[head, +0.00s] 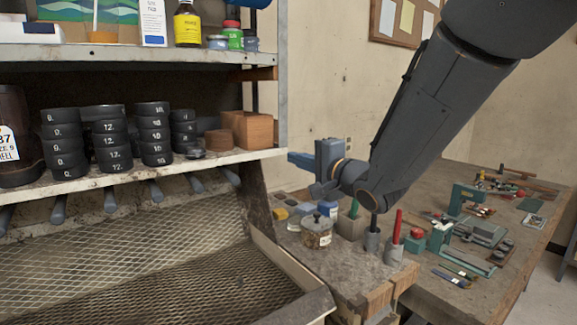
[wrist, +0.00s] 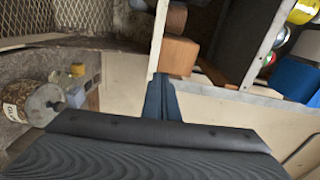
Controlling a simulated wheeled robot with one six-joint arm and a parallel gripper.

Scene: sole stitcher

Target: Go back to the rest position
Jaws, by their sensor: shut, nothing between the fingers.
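My gripper (head: 293,158) shows in the head view right of the shelf's end, above the bench. Its blue fingers point left toward the shelf and are shut with nothing between them. In the wrist view the shut fingers (wrist: 164,90) are in the middle, close to the shelf edge in the picture. I cannot tell the exact gap. My dark arm comes down from the upper right of the head view.
Shelves with black numbered cups (head: 106,130) and brown blocks (head: 253,130) stand left. Below is a mesh tray (head: 175,265). A lidded jar (head: 317,232) and tool holders stand on the bench beneath my gripper. A workbench (head: 480,290) with tools lies right.

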